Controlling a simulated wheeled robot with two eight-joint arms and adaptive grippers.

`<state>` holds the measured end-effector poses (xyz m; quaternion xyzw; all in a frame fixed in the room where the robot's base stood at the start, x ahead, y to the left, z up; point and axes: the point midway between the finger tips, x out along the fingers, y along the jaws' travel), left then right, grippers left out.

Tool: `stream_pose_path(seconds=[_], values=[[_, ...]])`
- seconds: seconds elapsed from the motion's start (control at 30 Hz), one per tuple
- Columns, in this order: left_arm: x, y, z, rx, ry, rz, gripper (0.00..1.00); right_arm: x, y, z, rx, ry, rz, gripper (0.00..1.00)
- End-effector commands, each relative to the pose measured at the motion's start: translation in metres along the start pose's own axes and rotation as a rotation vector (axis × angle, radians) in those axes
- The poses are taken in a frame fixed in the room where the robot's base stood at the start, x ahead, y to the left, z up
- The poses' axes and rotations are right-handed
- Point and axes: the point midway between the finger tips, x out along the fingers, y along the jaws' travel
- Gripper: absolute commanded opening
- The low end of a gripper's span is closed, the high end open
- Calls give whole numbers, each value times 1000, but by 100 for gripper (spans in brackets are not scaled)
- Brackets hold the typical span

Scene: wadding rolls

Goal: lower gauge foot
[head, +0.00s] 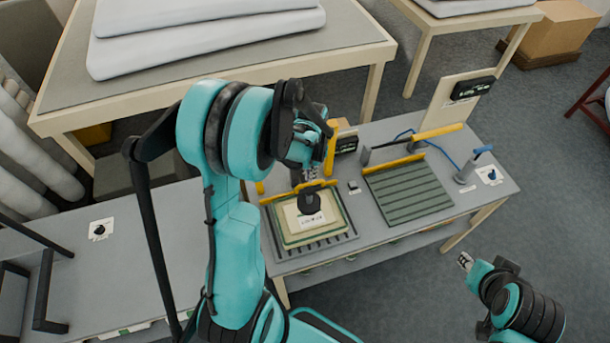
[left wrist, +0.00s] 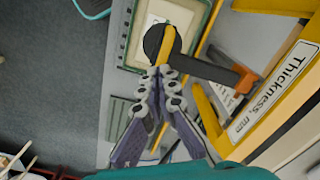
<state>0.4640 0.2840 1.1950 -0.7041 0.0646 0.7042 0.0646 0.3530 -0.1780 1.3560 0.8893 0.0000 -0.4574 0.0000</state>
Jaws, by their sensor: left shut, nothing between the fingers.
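The gauge foot (head: 309,203) is a dark round disc over the labelled, green-edged sample (head: 292,222) on the bench. Whether it touches the sample is hard to tell. In the left wrist view the foot (left wrist: 154,36) shows on a dark arm (left wrist: 205,68) running to an orange end piece (left wrist: 243,78). My left gripper (head: 302,176) points down just behind the foot. In the left wrist view its fingers (left wrist: 160,72) are closed together with nothing between them, in front of the foot. My right gripper (head: 466,262) is off to the right, away from the bench; its jaws are too small to read.
A yellow frame labelled "Thickness, mm" (left wrist: 270,95) stands close beside my left gripper. A ribbed green plate (head: 408,192) with a yellow bar lies to the right. A table with white wadding (head: 205,45) stands behind. Floor is open at the right.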

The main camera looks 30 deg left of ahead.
Motion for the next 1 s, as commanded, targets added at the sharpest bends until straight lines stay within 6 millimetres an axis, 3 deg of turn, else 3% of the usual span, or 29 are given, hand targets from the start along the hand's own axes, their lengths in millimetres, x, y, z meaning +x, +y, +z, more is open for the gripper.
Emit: stream_pose_path(seconds=[0.83,1.0], values=[[39,0,0,0,0,0,0,31,0,22,0,0,0,32],[33,0,0,0,0,0,0,27,0,19,0,0,0,32]])
